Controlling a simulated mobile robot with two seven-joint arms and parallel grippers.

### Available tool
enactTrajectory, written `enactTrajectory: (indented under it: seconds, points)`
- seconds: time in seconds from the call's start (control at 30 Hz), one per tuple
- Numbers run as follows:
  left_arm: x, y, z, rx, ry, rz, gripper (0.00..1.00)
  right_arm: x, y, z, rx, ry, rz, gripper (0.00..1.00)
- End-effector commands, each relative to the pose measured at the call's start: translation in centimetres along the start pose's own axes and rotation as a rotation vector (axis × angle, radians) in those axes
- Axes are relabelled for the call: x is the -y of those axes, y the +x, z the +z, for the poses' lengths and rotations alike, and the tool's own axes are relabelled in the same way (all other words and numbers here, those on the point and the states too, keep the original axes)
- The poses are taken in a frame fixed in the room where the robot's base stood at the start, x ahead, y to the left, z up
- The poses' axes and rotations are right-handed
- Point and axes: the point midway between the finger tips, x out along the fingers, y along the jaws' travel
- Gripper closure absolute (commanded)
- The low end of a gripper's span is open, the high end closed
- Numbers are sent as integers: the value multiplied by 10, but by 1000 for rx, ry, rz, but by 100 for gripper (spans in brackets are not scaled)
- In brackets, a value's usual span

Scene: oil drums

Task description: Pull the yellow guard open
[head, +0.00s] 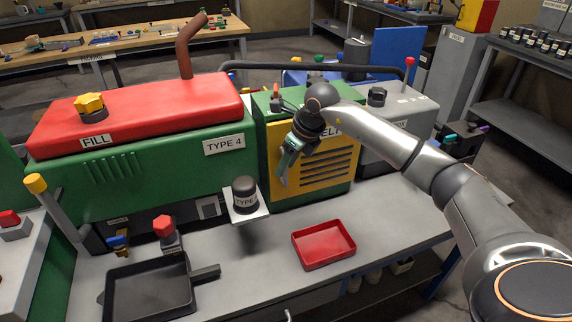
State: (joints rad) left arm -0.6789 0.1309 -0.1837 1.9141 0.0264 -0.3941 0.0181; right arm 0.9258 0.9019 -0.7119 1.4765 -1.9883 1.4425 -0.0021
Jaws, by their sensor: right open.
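The yellow guard (325,172) is a slatted yellow panel on the front of the green box in the middle. It looks closed, flat against the box. A white label on its upper part is partly hidden by my right wrist; the letters "ELT" show. My right gripper (284,180) is open, pointing down in front of the guard's left edge. I cannot tell whether its fingers touch the guard. My right arm comes in from the right and covers the guard's upper part. My left gripper is not in view.
A green machine with a red FILL lid (140,112) stands left of the guard. A black knob on a white plate (245,216) juts out in front. A red tray (324,245) and a black pan (150,290) lie on the grey bench, with bare bench between them.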

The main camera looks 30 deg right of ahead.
Motion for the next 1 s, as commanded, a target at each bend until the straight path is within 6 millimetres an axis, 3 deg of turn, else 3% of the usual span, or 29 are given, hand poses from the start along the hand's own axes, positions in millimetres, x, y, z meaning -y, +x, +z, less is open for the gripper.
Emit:
enactTrajectory:
  seconds: [0.37,0.77,1.0]
  points:
    - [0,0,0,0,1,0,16,0,7,0,1,-1,0,55]
    - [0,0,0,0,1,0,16,0,7,0,1,-1,0,99]
    - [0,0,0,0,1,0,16,0,6,0,1,-1,0,100]
